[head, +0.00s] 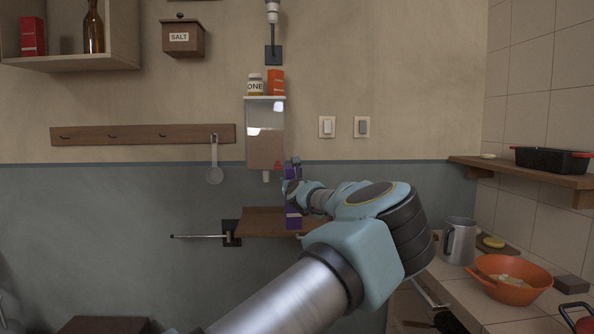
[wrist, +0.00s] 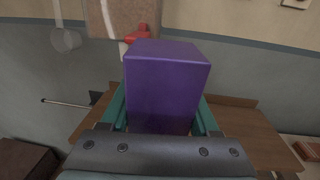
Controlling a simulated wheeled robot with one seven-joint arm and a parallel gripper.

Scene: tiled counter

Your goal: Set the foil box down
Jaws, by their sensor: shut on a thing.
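The foil box, a purple box (wrist: 165,85), fills the middle of the wrist view between the two teal fingers of my gripper (wrist: 163,112). My gripper is shut on it. In the head view the box (head: 293,217) is upright and narrow, partly hidden behind my gripper (head: 291,190). Its lower end appears in front of the small wooden wall shelf (head: 258,222). I cannot tell whether it touches the shelf. The shelf also shows below the box in the wrist view (wrist: 245,130).
A wall dispenser (head: 265,140) with a red tap hangs just above the shelf, close to the box. A jar (head: 255,84) and an orange box (head: 276,83) stand on top of it. A metal rod (head: 198,237) sticks out left of the shelf. The shelf's visible left part is bare.

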